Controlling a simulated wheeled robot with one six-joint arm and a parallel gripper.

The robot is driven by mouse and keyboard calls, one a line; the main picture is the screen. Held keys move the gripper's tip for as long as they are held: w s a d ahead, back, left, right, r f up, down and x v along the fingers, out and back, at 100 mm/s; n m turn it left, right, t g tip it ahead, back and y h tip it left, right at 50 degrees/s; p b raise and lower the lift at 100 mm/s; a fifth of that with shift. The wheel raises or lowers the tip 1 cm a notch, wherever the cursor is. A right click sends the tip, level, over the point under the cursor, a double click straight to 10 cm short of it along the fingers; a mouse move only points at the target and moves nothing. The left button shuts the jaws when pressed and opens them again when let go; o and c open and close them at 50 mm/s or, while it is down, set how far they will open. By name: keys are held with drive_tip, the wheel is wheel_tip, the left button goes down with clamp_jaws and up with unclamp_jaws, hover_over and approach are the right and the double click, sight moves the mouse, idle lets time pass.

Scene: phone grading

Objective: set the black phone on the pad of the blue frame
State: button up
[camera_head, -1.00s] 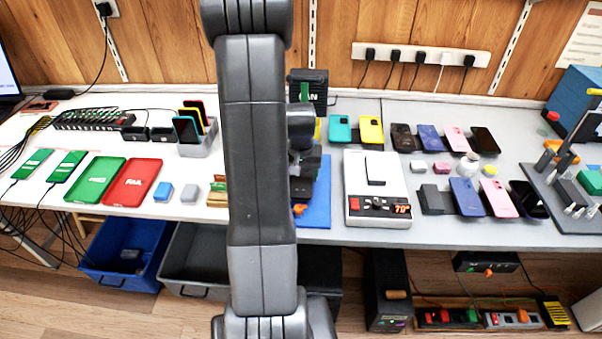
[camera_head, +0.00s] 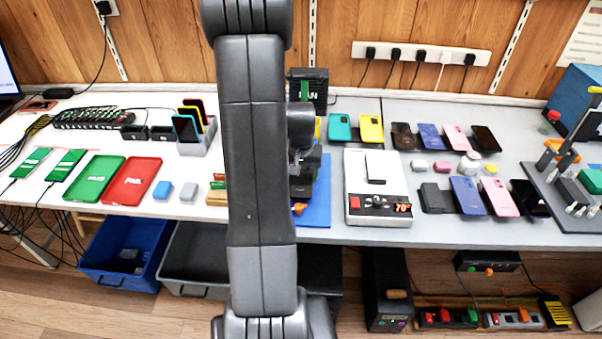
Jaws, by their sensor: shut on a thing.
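My gripper (camera_head: 304,160) is largely hidden behind my own arm, at the right edge of the arm, over the blue frame (camera_head: 320,203). It is shut on a dark thing that seems to be the black phone; the arm hides most of it, so its outline and tilt are unclear. The frame's blue base shows to the right of my arm, with dark parts and an orange knob on its left side. Its pad is hidden, and I cannot tell whether the phone touches it.
A white device (camera_head: 355,205) with a digital display stands just right of the blue frame. Several phones lie farther right. A dark box (camera_head: 308,88) stands behind. A red tray (camera_head: 132,181) and a green tray (camera_head: 94,179) lie left. Grey table shows between the phone rows.

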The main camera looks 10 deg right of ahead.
drive_tip(key=o, duration=1.4)
drive_tip(key=shift+r+p, duration=0.4)
drive_tip(key=shift+r, duration=0.3)
wheel_tip(320, 180, up, 7)
drive_tip(key=p, duration=0.4)
drive_tip(key=shift+f+p, duration=0.1)
drive_tip(key=shift+p, duration=0.2)
drive_tip(key=shift+f+b, duration=2.35)
drive_tip(key=shift+f, duration=1.15)
drive_tip(key=shift+r, duration=0.15)
